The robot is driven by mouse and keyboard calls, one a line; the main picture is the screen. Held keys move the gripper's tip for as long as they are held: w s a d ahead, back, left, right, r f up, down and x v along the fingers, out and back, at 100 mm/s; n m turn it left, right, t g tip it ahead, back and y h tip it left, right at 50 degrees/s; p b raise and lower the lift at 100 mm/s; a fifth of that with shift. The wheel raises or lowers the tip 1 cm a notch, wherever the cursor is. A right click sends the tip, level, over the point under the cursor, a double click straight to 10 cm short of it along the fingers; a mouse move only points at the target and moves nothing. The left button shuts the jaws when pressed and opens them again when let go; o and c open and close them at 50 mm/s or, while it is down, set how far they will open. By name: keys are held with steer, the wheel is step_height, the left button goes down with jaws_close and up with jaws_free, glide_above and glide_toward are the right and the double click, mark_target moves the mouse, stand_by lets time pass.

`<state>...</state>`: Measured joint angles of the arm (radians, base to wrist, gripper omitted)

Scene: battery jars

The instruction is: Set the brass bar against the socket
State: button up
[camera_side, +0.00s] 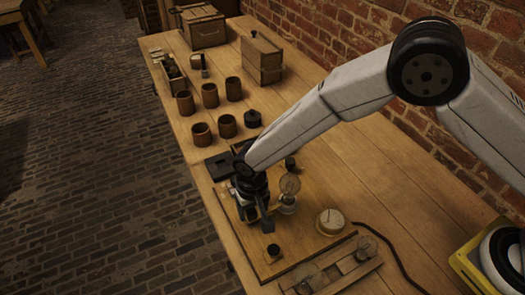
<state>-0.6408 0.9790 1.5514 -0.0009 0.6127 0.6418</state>
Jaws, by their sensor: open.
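My gripper (257,217) points down over the left part of a wooden board, with its fingers apart. A clear glass bulb (289,185) stands upright in a small socket (288,204) on the board, just right of my gripper. I cannot make out the brass bar; it may be hidden by my gripper or too small to tell. Whether anything lies between the fingers is unclear.
A round dial (330,221) and a dark knob (273,250) sit on the board (292,250). Several brown jars (210,95) stand behind, with wooden boxes (262,58) farther back.

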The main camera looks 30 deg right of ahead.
mark_target(254, 209)
steer(key=shift+r, duration=3.8)
steer(key=shift+d, duration=0.15)
steer(key=s+d+r+t, duration=0.1)
steer(key=s+d+r, duration=0.2)
steer(key=d, duration=0.6)
steer(key=s+d+r, duration=0.2)
steer(key=s+d, duration=0.3)
steer(key=d, duration=0.5)
steer(key=s+d+r+t, duration=0.1)
steer(key=s+d+r, duration=0.2)
steer(key=d, duration=0.7)
steer(key=shift+s+d+r+t, duration=0.25)
steer(key=shift+s+r+t, duration=0.05)
steer(key=shift+s, duration=0.15)
steer(key=shift+o, duration=0.2)
steer(key=shift+w, duration=0.1)
